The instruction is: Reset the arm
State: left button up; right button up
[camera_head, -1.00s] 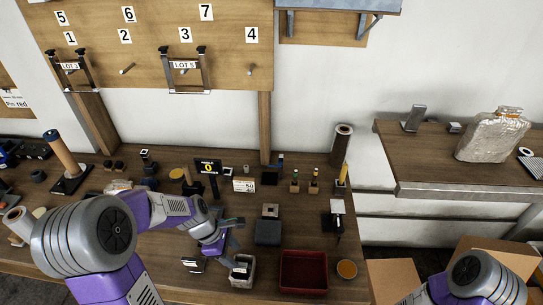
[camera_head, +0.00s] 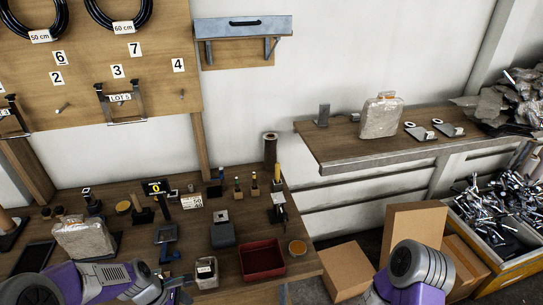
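My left arm, purple and grey, comes in from the lower left and reaches along the front of the workbench. My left gripper (camera_head: 180,284) is low over the front edge beside a small square container (camera_head: 206,272). Its fingers are small and dark, and I cannot tell whether they are open or hold anything. My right arm (camera_head: 418,272) shows only as a grey joint and purple link at the lower right. The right gripper is out of view.
A side shelf (camera_head: 390,147) carries another wrapped package (camera_head: 381,117). Cardboard boxes (camera_head: 412,225) and a metal-parts bin (camera_head: 510,225) stand at right.

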pick_arm(q)
notch_tip(320, 180, down, 7)
jog(key=w+d+m, duration=0.2)
jog(key=d+m, duration=0.1)
jog(key=m, duration=0.1)
jog(key=s+d+f+m, duration=0.8)
jog(key=d+f+m, duration=0.3)
jog(key=f+m, duration=0.1)
jog(key=shift+s+f+m, duration=0.2)
jog(key=shift+s+m, duration=0.2)
